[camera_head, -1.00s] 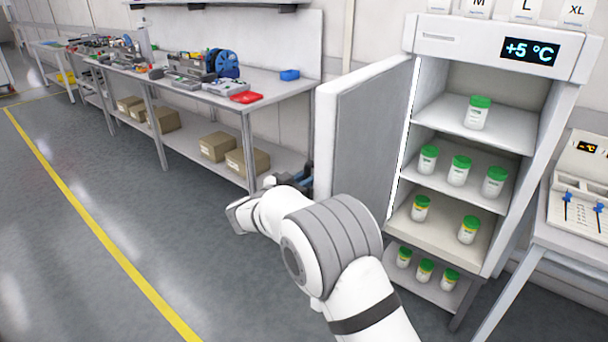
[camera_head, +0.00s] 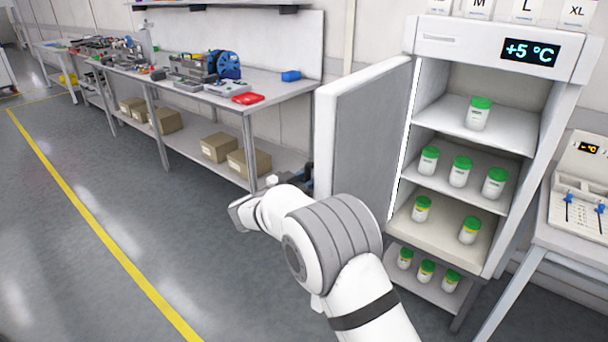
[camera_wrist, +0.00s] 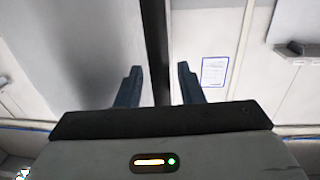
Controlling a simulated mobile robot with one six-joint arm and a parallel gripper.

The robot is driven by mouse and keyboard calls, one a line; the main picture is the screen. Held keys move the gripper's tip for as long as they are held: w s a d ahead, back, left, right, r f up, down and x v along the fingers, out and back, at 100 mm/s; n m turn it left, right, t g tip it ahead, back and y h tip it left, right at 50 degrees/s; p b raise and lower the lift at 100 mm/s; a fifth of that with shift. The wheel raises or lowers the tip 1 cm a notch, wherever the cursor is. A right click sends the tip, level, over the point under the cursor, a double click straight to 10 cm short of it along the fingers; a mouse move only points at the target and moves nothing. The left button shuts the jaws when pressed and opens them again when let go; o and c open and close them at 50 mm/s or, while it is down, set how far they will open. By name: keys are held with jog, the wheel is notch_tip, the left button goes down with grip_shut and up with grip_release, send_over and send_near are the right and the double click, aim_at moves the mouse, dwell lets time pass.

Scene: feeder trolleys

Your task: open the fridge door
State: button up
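The fridge (camera_head: 490,35) stands at the right in the head view, with a "+5 °C" display. Its door (camera_head: 365,140) is swung wide open to the left, leaving the shelves and several green-lidded jars (camera_head: 478,113) exposed. My gripper is mostly hidden behind my arm, by the door's lower outer side. In the wrist view, my gripper (camera_wrist: 159,78) has its two dark fingers apart. A dark vertical strip runs through the gap between them, beside a grey panel that looks like the door (camera_wrist: 75,50). I cannot tell whether either finger touches it.
A long workbench (camera_head: 285,92) with tools, bins and boxes below stands at the left, behind the door. A table (camera_head: 575,235) with a small device stands close to the fridge's right. The floor (camera_head: 70,230) at the left is clear, with a yellow line.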

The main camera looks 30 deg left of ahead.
jog(key=v, duration=0.7)
jog(key=shift+s+a, duration=0.2)
jog(key=shift+s, duration=0.15)
jog(key=shift+s, duration=0.1)
